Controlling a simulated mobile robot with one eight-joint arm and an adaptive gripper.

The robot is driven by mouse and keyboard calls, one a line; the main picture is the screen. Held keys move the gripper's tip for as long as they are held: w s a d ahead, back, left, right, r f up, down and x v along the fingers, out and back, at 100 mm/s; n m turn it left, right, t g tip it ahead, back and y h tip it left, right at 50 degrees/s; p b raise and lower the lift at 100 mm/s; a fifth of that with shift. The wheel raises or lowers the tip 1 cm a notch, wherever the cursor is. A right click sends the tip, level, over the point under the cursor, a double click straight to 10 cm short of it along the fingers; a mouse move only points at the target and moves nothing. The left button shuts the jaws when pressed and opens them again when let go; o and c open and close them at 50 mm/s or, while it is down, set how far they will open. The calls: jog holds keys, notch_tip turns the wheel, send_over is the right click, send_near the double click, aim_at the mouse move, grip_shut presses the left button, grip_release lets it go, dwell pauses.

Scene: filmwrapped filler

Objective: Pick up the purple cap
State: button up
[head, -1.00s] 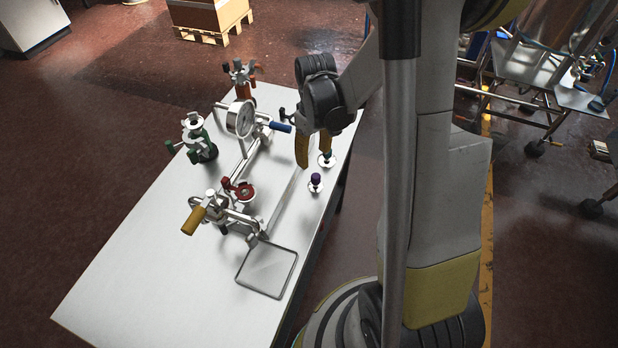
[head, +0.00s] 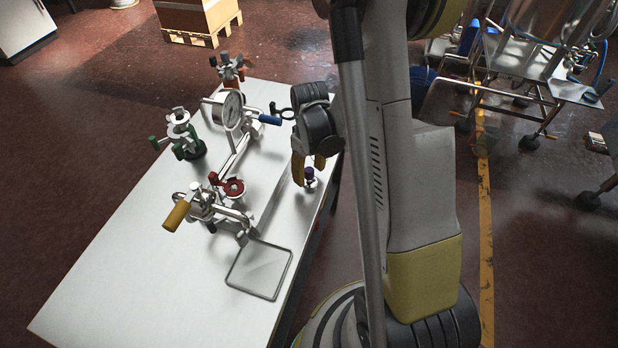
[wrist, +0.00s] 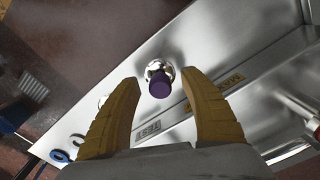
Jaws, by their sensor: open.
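The purple cap (head: 309,172) sits on a small shiny metal fitting near the right edge of the white table. In the wrist view the purple cap (wrist: 160,86) is just beyond the fingertips, near the middle of the gap between them. My gripper (head: 308,172) has two yellow fingers and is above and close to the cap in the head view. In the wrist view my gripper (wrist: 160,80) is open, with nothing between its fingers. I cannot tell the exact height above the cap.
On the white table (head: 110,290) stand a pressure gauge (head: 228,110), a green-handled fitting (head: 183,135), a red valve part (head: 229,187) and a yellow-handled pipe (head: 177,215). The table's near left is clear.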

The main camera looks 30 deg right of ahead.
grip_shut()
